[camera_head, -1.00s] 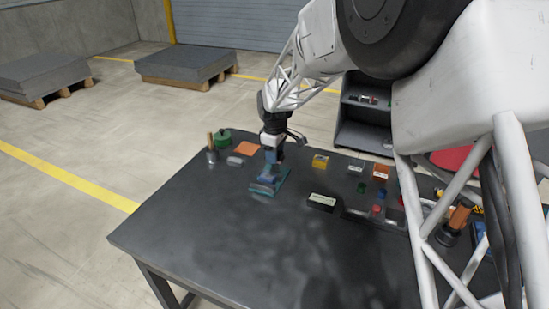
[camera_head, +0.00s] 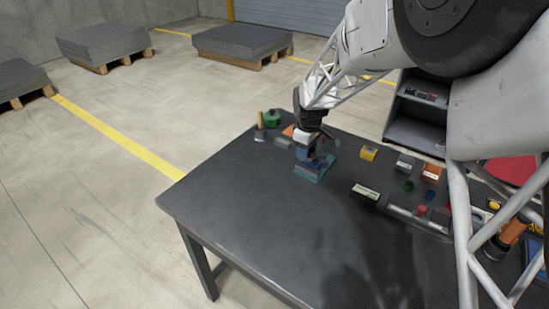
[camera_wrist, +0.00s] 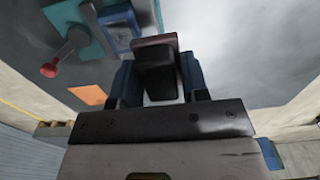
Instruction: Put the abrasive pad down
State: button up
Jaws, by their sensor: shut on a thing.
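The abrasive pad (camera_wrist: 155,72) is a dark block with a pinkish-brown edge, seen in the wrist view. My gripper (camera_wrist: 157,66) is shut on it, with a blue finger on either side. In the head view my gripper (camera_head: 308,150) is at the far part of the dark table, over or close to a blue vise-like tool (camera_head: 309,169) on a teal plate (camera_head: 327,167). The pad cannot be made out clearly there. The wrist view shows the blue tool (camera_wrist: 118,25) and a red-knobbed handle (camera_wrist: 50,69) beside the pad. Whether the pad touches anything below is unclear.
The table (camera_head: 255,215) is clear at its front left. An orange sheet (camera_head: 289,131), a green tin (camera_head: 273,119) and a wooden-handled tool (camera_head: 261,130) lie behind and left. A yellow box (camera_head: 368,153), a white-labelled box (camera_head: 364,194) and an orange box (camera_head: 431,173) stand to the right.

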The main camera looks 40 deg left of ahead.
jog(key=s+a+f, duration=0.1)
jog(key=s, duration=0.1)
jog(key=s+a+f, duration=0.2)
jog(key=s, duration=0.1)
jog(key=s+a+f, duration=0.1)
jog(key=s, duration=0.2)
jog(key=shift+s+a+f, duration=0.25)
jog(key=shift+f, duration=0.15)
jog(key=shift+w+a, duration=0.1)
send_over(271, 157)
jog(key=shift+f, duration=0.75)
jog(key=shift+f, duration=0.1)
jog(key=shift+f, duration=1.65)
jog(key=shift+f, duration=0.15)
jog(key=o, duration=1)
jog(key=shift+o, duration=0.2)
